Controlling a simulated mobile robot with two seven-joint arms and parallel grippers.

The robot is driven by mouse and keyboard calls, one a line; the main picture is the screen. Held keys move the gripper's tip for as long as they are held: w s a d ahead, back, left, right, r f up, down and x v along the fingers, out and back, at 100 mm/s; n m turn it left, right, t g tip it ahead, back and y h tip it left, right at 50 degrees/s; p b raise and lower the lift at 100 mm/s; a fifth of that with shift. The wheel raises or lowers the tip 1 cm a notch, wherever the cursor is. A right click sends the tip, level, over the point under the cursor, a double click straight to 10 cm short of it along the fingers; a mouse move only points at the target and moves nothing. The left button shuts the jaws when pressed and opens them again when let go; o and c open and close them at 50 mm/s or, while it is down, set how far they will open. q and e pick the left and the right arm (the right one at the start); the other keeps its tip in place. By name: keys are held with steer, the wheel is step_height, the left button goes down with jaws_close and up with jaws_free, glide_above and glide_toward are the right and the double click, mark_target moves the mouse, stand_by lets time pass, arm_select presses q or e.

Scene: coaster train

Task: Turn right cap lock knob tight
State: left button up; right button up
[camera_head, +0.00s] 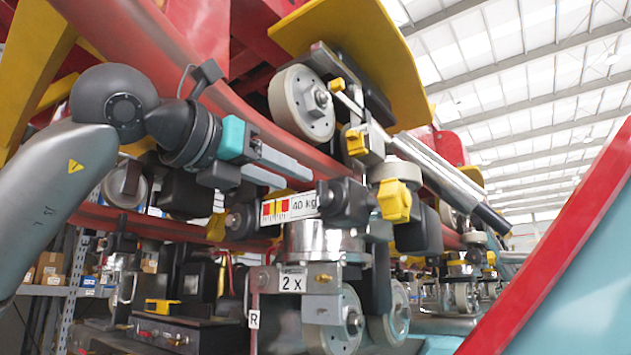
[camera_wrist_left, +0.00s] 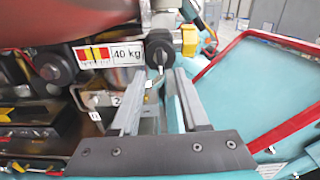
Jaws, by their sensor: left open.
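My left gripper (camera_head: 298,181) comes in from the left in the head view, its two grey fingers apart and empty. A black cap (camera_head: 348,203) sits at the right end of the bar with the "40 kg" label; its knob face is hard to make out there. In the left wrist view, the black round cap with its knob (camera_wrist_left: 159,48) lies just beyond the gap between the open fingers (camera_wrist_left: 160,74). The fingers appear apart from it. Another black cap (camera_head: 241,222) is at the bar's left end. My right gripper is not in view.
A yellow knob (camera_head: 396,202) sits right of the right cap. White wheels (camera_head: 302,104) and a red rail (camera_head: 170,60) are above and around the bar. A red-edged teal panel (camera_head: 570,270) stands at the right. The "2 X" block (camera_head: 291,281) is below.

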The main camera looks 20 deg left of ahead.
mark_target(318, 190)
arm_select(q)
steer(key=p+x, duration=0.1)
steer(key=x, duration=0.5)
steer(key=shift+w+r+p, duration=0.1)
steer(key=shift+p, duration=0.3)
steer(key=shift+w+d, duration=0.2)
steer(key=shift+w, duration=0.35)
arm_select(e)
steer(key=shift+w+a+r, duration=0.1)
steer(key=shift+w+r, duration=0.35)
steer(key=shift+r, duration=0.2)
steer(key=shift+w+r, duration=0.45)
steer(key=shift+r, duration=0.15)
arm_select(q)
steer(key=shift+c, duration=0.5)
jaws_close()
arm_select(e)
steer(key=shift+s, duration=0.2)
